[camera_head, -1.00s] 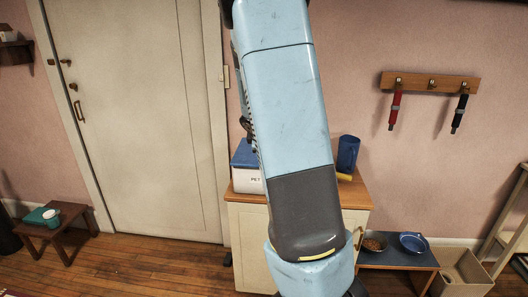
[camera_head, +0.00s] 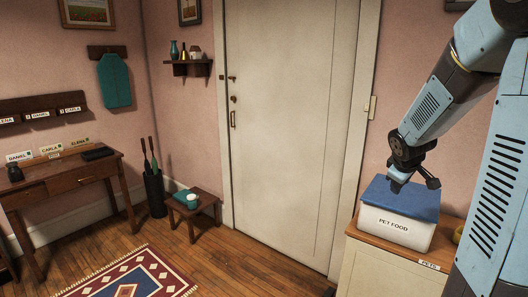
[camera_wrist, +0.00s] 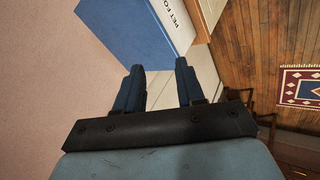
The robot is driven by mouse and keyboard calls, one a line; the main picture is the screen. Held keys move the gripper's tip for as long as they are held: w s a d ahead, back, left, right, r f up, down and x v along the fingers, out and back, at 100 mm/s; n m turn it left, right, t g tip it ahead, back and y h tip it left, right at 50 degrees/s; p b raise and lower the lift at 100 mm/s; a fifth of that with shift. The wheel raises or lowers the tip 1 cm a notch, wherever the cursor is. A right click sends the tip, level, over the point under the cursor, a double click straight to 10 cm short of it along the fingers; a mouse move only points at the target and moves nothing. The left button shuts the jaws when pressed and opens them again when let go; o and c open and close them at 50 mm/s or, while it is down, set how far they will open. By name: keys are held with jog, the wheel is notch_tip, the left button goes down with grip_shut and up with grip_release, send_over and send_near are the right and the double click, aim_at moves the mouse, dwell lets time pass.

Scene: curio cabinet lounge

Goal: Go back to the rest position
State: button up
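My gripper (camera_head: 414,182) hangs from my arm at the right of the head view, in front of or just above the blue lid of the white pet food box (camera_head: 395,229). In the wrist view my gripper (camera_wrist: 158,72) has its two dark fingers apart, with nothing held between them. The pet food box (camera_wrist: 140,28) lies beyond the fingertips there. I cannot tell whether a finger touches the lid.
The pet food box stands on a wood-topped cabinet (camera_head: 350,268). A closed white door (camera_head: 285,120) is in the middle. A low stool (camera_head: 192,211), an umbrella stand (camera_head: 154,195) and a desk (camera_head: 70,175) stand left. A patterned rug (camera_head: 130,278) lies on open floor.

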jog(key=s+a+r+m+y, duration=0.2)
jog(key=s+a+r, duration=0.3)
jog(key=s+a, duration=0.4)
jog(key=s+a+r+m+y, duration=0.1)
jog(key=s+a+r+m, duration=0.3)
jog(key=s+a, duration=0.5)
jog(key=s+r, duration=0.1)
jog(key=s, duration=0.7)
jog(key=shift+m+g+y, duration=0.3)
jog(key=shift+y, duration=0.1)
jog(key=shift+s, duration=0.1)
